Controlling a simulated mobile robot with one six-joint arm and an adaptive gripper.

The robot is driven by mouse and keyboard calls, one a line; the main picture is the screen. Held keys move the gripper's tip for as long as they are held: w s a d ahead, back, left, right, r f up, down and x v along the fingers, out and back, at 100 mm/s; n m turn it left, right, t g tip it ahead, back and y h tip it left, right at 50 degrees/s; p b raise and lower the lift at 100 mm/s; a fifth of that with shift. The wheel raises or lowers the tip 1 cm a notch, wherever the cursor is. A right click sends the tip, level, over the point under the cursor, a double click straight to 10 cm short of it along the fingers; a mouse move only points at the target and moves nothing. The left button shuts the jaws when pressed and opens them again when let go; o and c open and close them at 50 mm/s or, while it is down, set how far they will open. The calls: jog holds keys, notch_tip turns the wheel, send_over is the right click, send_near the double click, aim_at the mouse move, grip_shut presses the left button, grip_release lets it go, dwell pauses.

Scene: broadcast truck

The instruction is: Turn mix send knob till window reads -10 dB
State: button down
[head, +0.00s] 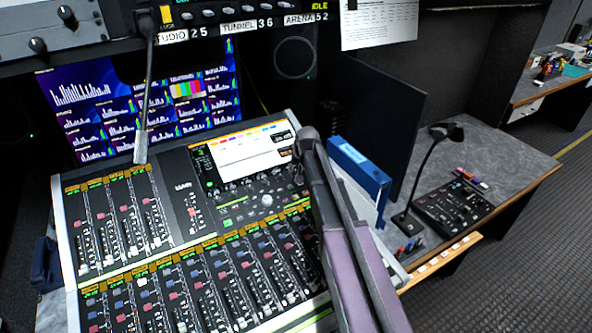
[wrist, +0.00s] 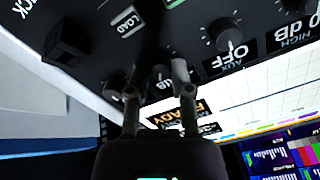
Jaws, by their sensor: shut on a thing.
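In the head view my gripper (head: 304,150) is at the right edge of the mixing console (head: 175,208), beside its bright screen (head: 245,152). My arm hides the knobs there. In the wrist view the gripper (wrist: 157,88) has its two fingers on either side of a small dark knob (wrist: 160,76) with a pale mark, and is shut on it. Its name label cannot be read. A dark window with orange letters (wrist: 187,113), seemingly ending in "ADY", is partly behind the fingers. I can make out no -10 dB reading.
In the wrist view a larger knob (wrist: 226,33) stands by a window reading "OFF", marked AUX. A "LOAD" button (wrist: 122,22) and a dark block (wrist: 68,40) are near. In the head view a blue binder (head: 358,166) and a gooseneck microphone (head: 432,165) stand right of my arm.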

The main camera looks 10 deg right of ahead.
jog(key=shift+s, duration=0.1)
jog(key=c, duration=0.5)
grip_release()
jog(key=shift+c, duration=0.2)
jog(key=shift+n, duration=0.4)
jog(key=n, duration=0.5)
jog(key=p+v, duration=1.3)
jog(key=v, duration=0.1)
jog(key=s+f+m+g+b, duration=0.1)
jog(key=s+f+b, duration=0.3)
jog(key=s, duration=0.4)
jog(key=s+a+f+m+g+b, duration=0.1)
jog(key=s+f+b, duration=0.3)
jog(key=s, duration=0.3)
jog(key=s+f+m+g+h+b, duration=0.1)
jog(key=s+f+b, duration=0.3)
jog(key=s, duration=0.4)
jog(key=shift+s+a+f+g, duration=0.15)
jog(key=shift+f+g, duration=0.1)
jog(key=shift+f, duration=0.1)
jog(key=shift+s+a+f+g, duration=0.2)
jog(key=shift+f+g, duration=0.05)
jog(key=shift+f, duration=0.1)
jog(key=shift+s+f, duration=0.25)
jog(key=shift+s, duration=0.35)
